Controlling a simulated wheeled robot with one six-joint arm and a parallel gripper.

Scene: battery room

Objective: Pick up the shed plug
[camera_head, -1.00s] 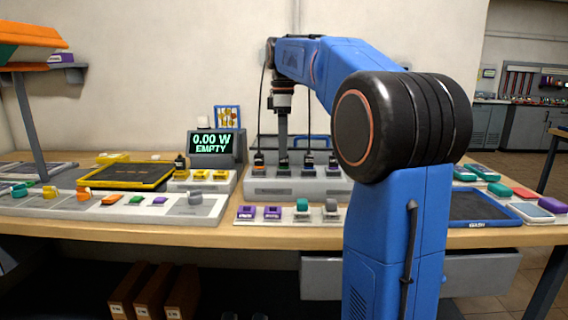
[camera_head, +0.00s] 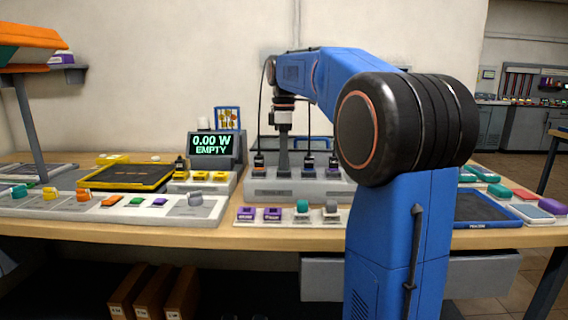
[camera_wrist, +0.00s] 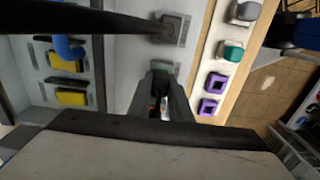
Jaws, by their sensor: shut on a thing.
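My gripper (camera_head: 284,168) points straight down over the grey socket strip (camera_head: 256,189) at the back of the bench. Its fingers reach down to the row of small plugs there. In the wrist view, my gripper (camera_wrist: 164,98) is shut on a small plug (camera_wrist: 164,107) with pale and coloured patches. The fingers hide most of it, and I cannot read a label that names it as the shed plug. A dark plug (camera_head: 259,161) stands to the left of my gripper, and another dark plug (camera_head: 308,161) stands to the right.
A display reading "0.00 W EMPTY" (camera_head: 210,144) stands to the left. A yellow-rimmed tray (camera_head: 125,177) lies further left. Purple blocks (camera_head: 272,214) and a teal block (camera_head: 302,206) sit in front of the strip. Cables rise close beside my gripper.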

